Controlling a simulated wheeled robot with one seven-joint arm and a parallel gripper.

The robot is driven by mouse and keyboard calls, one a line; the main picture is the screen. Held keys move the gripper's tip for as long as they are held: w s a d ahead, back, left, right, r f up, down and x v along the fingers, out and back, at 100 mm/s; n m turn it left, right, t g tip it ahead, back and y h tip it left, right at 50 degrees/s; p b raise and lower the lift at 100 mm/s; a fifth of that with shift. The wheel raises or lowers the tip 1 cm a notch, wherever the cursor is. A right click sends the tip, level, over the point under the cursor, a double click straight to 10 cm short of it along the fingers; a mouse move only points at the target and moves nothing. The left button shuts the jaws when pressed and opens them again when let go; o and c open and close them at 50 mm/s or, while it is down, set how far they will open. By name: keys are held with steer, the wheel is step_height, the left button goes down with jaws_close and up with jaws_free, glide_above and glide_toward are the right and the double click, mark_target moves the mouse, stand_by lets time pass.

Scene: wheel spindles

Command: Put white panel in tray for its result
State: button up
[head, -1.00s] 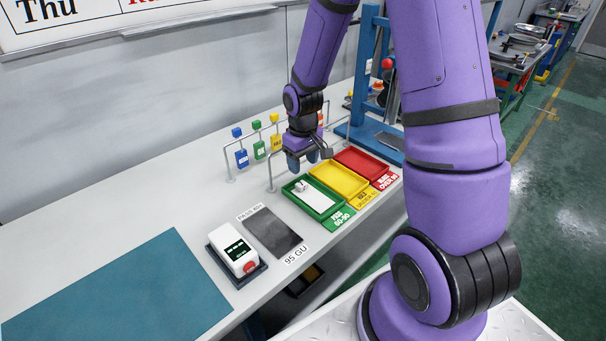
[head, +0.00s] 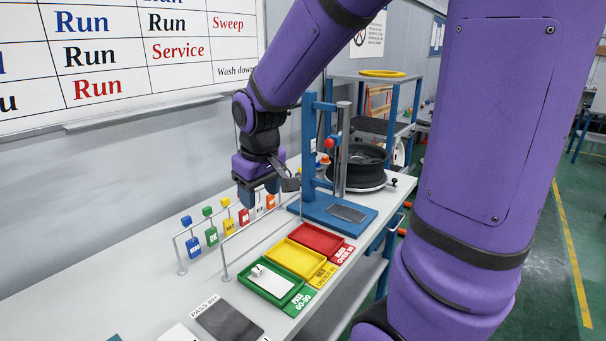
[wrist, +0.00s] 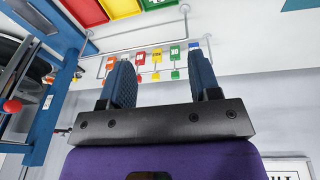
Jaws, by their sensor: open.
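The white panel (head: 272,283) lies in the green tray (head: 291,297), with a small white block-like grip at its left end. The green tray's label reads PASS 60-90. The yellow tray (head: 303,257) and red tray (head: 337,240) beside it are empty. My gripper (head: 259,192) is open and empty, up behind the trays near the rail of coloured tags, apart from the panel. In the wrist view its fingers (wrist: 160,62) are spread with nothing between them. That view shows the red tray (wrist: 82,12), but no white panel can be made out.
A rail with hanging coloured tags (head: 212,234) stands behind the trays. A blue press stand (head: 318,160) and a black wheel (head: 357,165) stand to the right. A dark grey plate (head: 230,321) and part of a white device (head: 178,334) lie at the front left.

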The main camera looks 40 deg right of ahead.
steer(key=s+a+r+t, duration=0.1)
steer(key=s+r, duration=0.4)
steer(key=s, duration=0.3)
steer(key=s+a+r+m+t, duration=0.1)
steer(key=s+r+t, duration=0.1)
steer(key=s+r, duration=0.3)
steer(key=s, duration=0.3)
steer(key=shift+s+a+r+y, duration=0.2)
steer(key=shift+a+y, duration=0.1)
